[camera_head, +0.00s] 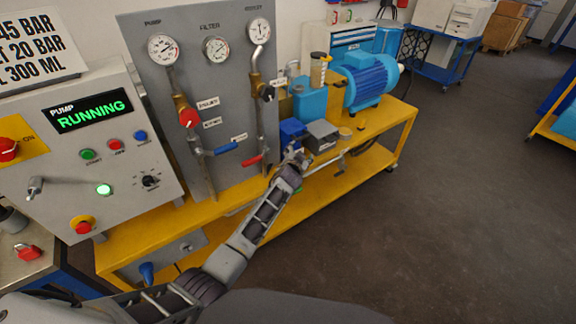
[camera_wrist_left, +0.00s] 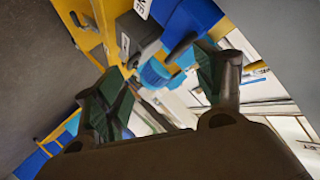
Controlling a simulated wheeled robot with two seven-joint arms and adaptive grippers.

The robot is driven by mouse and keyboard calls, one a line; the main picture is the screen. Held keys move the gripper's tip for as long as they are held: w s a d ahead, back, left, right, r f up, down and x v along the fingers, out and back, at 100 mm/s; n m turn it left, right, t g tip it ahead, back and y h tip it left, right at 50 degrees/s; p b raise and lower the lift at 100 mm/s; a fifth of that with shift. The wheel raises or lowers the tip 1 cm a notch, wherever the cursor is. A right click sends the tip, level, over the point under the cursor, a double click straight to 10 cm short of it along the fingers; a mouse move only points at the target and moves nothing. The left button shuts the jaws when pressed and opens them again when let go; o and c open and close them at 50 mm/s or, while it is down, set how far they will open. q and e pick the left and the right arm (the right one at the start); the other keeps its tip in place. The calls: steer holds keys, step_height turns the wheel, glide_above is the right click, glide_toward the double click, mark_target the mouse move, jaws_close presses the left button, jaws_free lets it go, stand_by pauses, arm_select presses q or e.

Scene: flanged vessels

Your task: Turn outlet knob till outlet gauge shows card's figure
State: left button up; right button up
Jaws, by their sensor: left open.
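The outlet gauge (camera_head: 259,30) is a white dial at the top right of the grey panel; its needle is too small to read surely. Below it on the same pipe sits a dark knob (camera_head: 267,93), which appears to be the outlet knob. The card (camera_head: 40,48) at the upper left is cut off; it shows "45 BAR", "ET 20 BAR" and "L 300 ML". My left gripper (camera_head: 296,156) is empty, below and right of the dark knob and apart from it, near the grey box. In the left wrist view its fingers (camera_wrist_left: 165,85) are spread open. My right gripper is not in view.
Blue (camera_head: 226,148) and red (camera_head: 251,160) lever handles sit lower. A grey box (camera_head: 322,134) and blue motor (camera_head: 367,80) stand on the yellow bench (camera_head: 375,122).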

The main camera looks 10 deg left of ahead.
arm_select(q)
step_height(320, 180, down, 6)
steer(key=s+a, duration=0.1)
steer(key=a, duration=0.1)
steer(key=shift+a+r+g, duration=0.2)
steer(key=shift+a+g, duration=0.2)
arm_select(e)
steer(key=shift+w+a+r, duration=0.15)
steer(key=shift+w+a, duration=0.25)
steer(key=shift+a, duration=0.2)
arm_select(q)
steer(key=shift+r, duration=0.1)
